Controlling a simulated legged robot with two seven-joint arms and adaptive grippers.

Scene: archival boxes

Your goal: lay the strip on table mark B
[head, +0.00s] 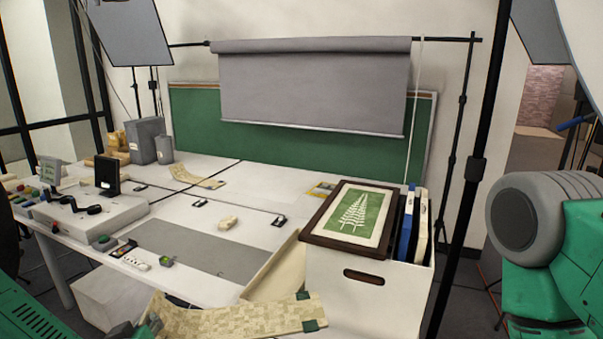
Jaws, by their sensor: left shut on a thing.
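A long beige, checker-patterned strip (235,319) stretches across the bottom of the head view, with small green pieces at its right end. My left gripper (151,323) is at the strip's left end and is shut on it. The strip appears in front of the white box and nearer to me than the table's grey panel. My right gripper is out of view.
A white archival box (375,303) holds a framed green fern print (356,216) and upright folders (413,225). A flat grey panel (195,247) lies on the table. A pale lump (228,223) and a curved patterned piece (200,180) lie behind it. Equipment crowds the left side.

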